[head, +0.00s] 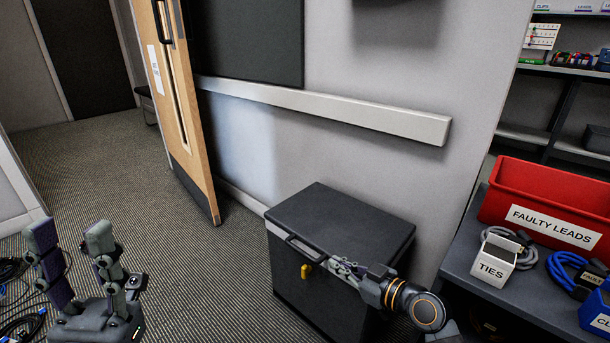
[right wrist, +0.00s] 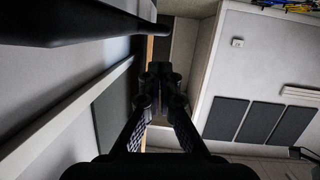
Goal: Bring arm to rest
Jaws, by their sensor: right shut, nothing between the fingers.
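My right gripper (head: 340,264) is in front of the black cabinet (head: 345,215) in the head view, its fingers pointing left. It is shut and empty. In the right wrist view my right gripper (right wrist: 160,72) shows its two fingers brought together at the tips, with nothing between them. My left gripper (head: 71,231) is at the lower left of the head view, fingers up and spread apart, with nothing seen between them.
A red bin (head: 548,204) labelled FAULTY LEADS and a white TIES box (head: 491,264) stand on a dark bench at the right. Blue cable (head: 563,268) lies there. A wooden door (head: 178,100) stands open at the back left. Carpet between is clear.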

